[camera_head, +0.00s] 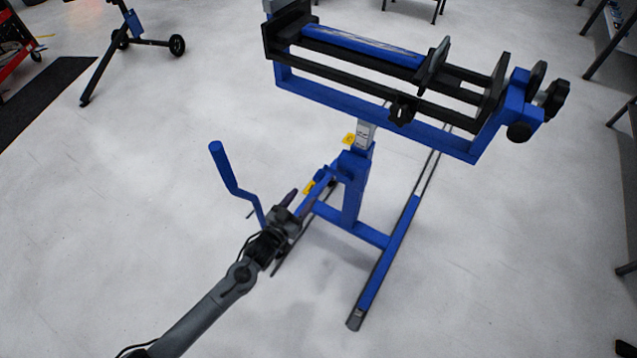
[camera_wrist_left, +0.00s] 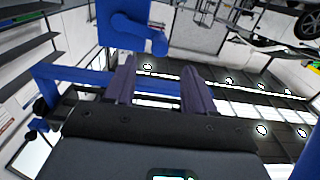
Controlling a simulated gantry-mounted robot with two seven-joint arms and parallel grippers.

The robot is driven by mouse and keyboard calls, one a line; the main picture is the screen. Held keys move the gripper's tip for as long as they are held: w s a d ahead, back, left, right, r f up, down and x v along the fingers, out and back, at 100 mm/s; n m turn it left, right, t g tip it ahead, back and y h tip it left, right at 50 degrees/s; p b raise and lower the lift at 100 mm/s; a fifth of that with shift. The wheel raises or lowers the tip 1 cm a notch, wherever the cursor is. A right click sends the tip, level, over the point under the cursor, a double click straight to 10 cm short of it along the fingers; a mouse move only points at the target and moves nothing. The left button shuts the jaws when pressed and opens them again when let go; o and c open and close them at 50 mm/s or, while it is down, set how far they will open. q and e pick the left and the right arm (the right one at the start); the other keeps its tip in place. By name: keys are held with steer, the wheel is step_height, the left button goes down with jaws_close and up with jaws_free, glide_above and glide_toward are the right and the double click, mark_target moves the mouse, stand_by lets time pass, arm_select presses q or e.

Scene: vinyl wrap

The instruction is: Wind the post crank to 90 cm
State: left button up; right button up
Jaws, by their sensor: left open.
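The blue post crank (camera_head: 235,187) sticks out left of the post in the head view, its grip end raised at the upper left. The blue post (camera_head: 354,185) stands upright on the stand's base, with a pale marked inner section (camera_head: 365,134) above it; its numbers are too small to read. My left gripper (camera_head: 299,200) is open beside the crank's lower end, between crank and post as seen. I cannot tell whether it touches anything. In the left wrist view its two fingers (camera_wrist_left: 158,72) are apart with nothing visible between them. My right gripper is not in view.
The post carries a blue frame with black rails (camera_head: 390,70) and black knobs at the right. A blue base leg (camera_head: 385,265) runs along the floor toward the front. Another wheeled stand (camera_head: 133,27) is at the upper left. Floor left of the crank is clear.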

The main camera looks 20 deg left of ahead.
mark_target(316, 181)
arm_select(q)
steer(key=w+b, duration=0.1)
steer(key=w, duration=0.1)
steer(key=w+d+b, duration=0.1)
steer(key=w+b, duration=0.1)
steer(key=w, duration=0.1)
steer(key=w+b, duration=0.1)
steer(key=w, duration=0.2)
steer(key=shift+w+d+f, duration=0.15)
steer(key=shift+w+d, duration=0.1)
steer(key=shift+d, duration=0.1)
steer(key=shift+w+d+b, duration=0.15)
steer(key=shift+w+b, duration=0.35)
steer(key=shift+w, duration=0.35)
steer(key=shift+c, duration=0.2)
jaws_close()
